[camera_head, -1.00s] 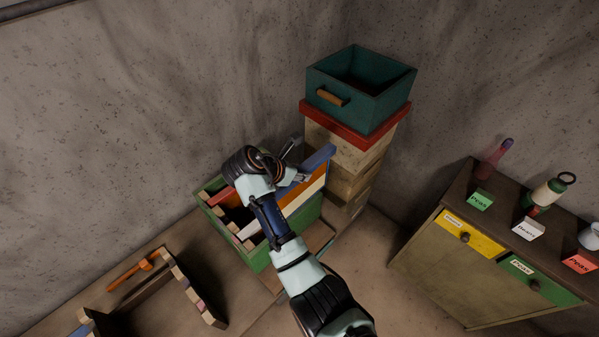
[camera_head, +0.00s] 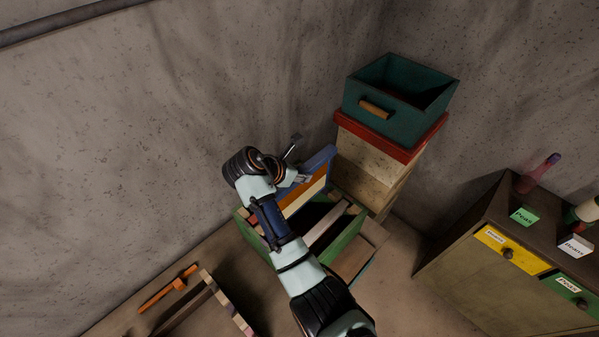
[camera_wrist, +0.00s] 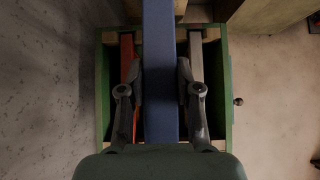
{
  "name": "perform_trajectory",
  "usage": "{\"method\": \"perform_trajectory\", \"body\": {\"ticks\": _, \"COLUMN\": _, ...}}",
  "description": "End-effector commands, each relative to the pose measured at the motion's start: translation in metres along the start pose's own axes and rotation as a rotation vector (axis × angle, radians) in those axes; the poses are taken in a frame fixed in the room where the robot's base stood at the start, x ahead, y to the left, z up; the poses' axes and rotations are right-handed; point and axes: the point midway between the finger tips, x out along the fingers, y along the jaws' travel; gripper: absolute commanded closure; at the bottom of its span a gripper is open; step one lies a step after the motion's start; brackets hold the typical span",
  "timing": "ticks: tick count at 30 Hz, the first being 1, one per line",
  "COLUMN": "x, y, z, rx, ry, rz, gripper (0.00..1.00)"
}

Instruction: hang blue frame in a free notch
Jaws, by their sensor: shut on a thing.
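The blue frame (camera_head: 320,161) is in my gripper (camera_head: 296,172); its blue bar shows in front of an orange-brown panel. In the wrist view the blue bar (camera_wrist: 160,70) runs lengthwise between the two fingers (camera_wrist: 160,85), which are shut on it. Below is a green box (camera_head: 350,238), also in the wrist view (camera_wrist: 228,95). The box holds an orange-red frame (camera_wrist: 127,60) left of the blue bar and a pale frame (camera_wrist: 196,50) right of it. The notches under the blue frame are hidden, and I cannot tell whether it touches the box.
A teal drawer box (camera_head: 385,118) stands on a red-topped pale stack (camera_head: 370,165) behind the green box. A cabinet with labelled drawers (camera_head: 490,270) stands at right. An orange tool (camera_head: 168,288) and a wooden rack (camera_head: 205,305) lie at lower left.

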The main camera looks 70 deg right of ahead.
Motion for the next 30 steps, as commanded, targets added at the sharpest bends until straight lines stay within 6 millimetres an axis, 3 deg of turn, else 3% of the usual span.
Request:
{"method": "perform_trajectory", "body": {"ticks": 16, "x": 0.035, "y": 0.0, "z": -0.035, "rx": 0.0, "ry": -0.001, "rz": 0.0, "gripper": 1.0}}
{"method": "perform_trajectory", "body": {"ticks": 30, "x": 0.038, "y": 0.0, "z": -0.037, "rx": 0.001, "ry": -0.001, "rz": 0.001, "gripper": 1.0}}
